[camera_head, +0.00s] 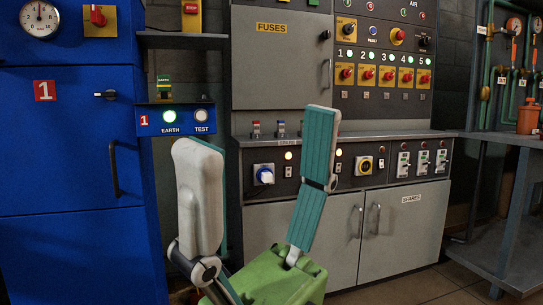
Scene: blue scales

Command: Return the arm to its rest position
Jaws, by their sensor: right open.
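My right gripper (261,128) stands in the lower middle of the head view, with its fingers pointing up. Its green palm (285,283) is cut off by the bottom edge. The left finger shows its white back, and the right finger shows its teal segmented pads. The fingers are wide apart with nothing held between them. The gripper is in front of the grey control cabinet and hides part of its lower panel. Its fingers overlap the cabinet in the picture; I see no clear contact. My left gripper is not in view.
A blue cabinet (70,135) marked 1 fills the left side. An EARTH/TEST box (178,118) is beside it. The grey FUSES door (278,75) and switch panel (385,75) are behind. A bench (520,140) stands at right. Some floor (415,288) is clear at lower right.

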